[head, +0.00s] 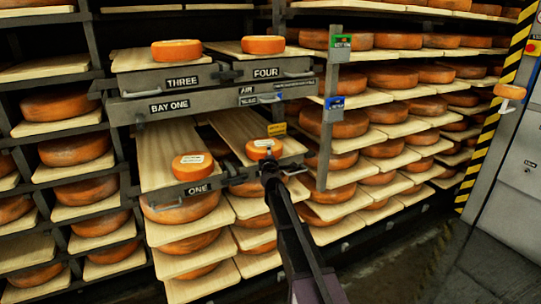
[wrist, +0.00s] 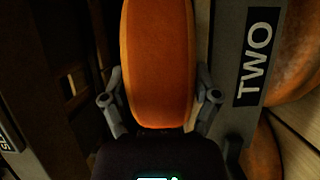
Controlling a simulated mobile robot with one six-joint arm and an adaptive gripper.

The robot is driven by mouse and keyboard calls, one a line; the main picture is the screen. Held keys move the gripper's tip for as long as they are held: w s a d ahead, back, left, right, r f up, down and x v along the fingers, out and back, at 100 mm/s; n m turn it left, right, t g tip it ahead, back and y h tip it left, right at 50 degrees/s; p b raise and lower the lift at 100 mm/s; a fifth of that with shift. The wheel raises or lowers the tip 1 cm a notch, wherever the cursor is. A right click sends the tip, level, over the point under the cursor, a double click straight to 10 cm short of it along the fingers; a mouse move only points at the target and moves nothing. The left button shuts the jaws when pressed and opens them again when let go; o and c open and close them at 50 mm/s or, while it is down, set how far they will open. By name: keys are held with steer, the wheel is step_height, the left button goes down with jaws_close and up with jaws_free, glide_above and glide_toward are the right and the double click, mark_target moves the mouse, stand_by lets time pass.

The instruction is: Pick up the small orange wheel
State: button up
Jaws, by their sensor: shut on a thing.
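The small orange wheel (head: 264,152) with a pale label on top is at the front of the right-hand board of the lower bay. My gripper (head: 268,172) reaches it from the front and is shut on it. In the wrist view the orange wheel (wrist: 158,60) fills the middle, with a finger of my gripper (wrist: 158,105) against each side. The plate marked TWO (wrist: 255,60) stands just to its right. I cannot tell whether the wheel rests on the board or is slightly raised.
Similar small wheels sit above plates ONE (head: 193,166), THREE (head: 177,51) and FOUR (head: 263,45). A grey post (head: 331,110) with green and blue tags stands right of my gripper. Racks of large wheels (head: 395,77) surround the bay. Open floor (head: 420,260) lies at lower right.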

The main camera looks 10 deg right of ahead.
steer(key=shift+r+p, duration=1.55)
steer(key=shift+r, duration=0.2)
steer(key=s+a+r+p, duration=0.1)
steer(key=s+a, duration=0.1)
steer(key=s, duration=1.4)
steer(key=shift+r, duration=0.15)
steer(key=shift+a, duration=0.1)
